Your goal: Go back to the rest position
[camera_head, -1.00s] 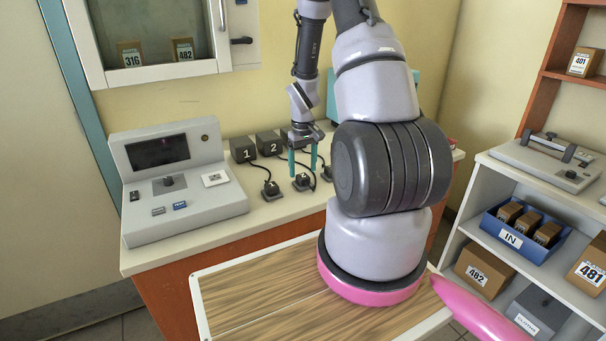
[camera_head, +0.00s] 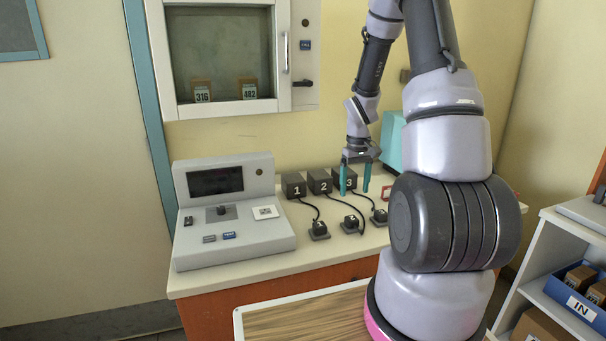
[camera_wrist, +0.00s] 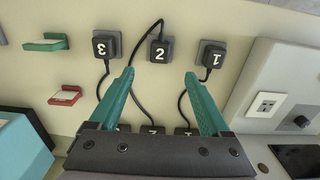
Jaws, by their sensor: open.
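My gripper (camera_head: 355,179) hangs over the counter with its two teal fingers apart and nothing between them. It points down, in front of the dark boxes numbered 1 (camera_head: 294,186), 2 (camera_head: 320,182) and 3 (camera_head: 345,178). In the wrist view my gripper (camera_wrist: 160,100) is also open and empty. Small dark plugs on cables sit on the counter: plug 1 (camera_wrist: 211,55), plug 2 (camera_wrist: 159,50) and plug 3 (camera_wrist: 105,46). All three plugs are apart from the fingers. The numbered boxes are mostly hidden behind my gripper in the wrist view.
A grey control console (camera_head: 228,212) stands left on the counter (camera_head: 270,265). A wall incubator (camera_head: 228,55) holds boxes 316 (camera_head: 202,92) and 482 (camera_head: 249,90). A white shelf (camera_head: 545,255) with a blue IN bin (camera_head: 578,300) stands right. A teal device (camera_head: 391,140) sits behind my arm.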

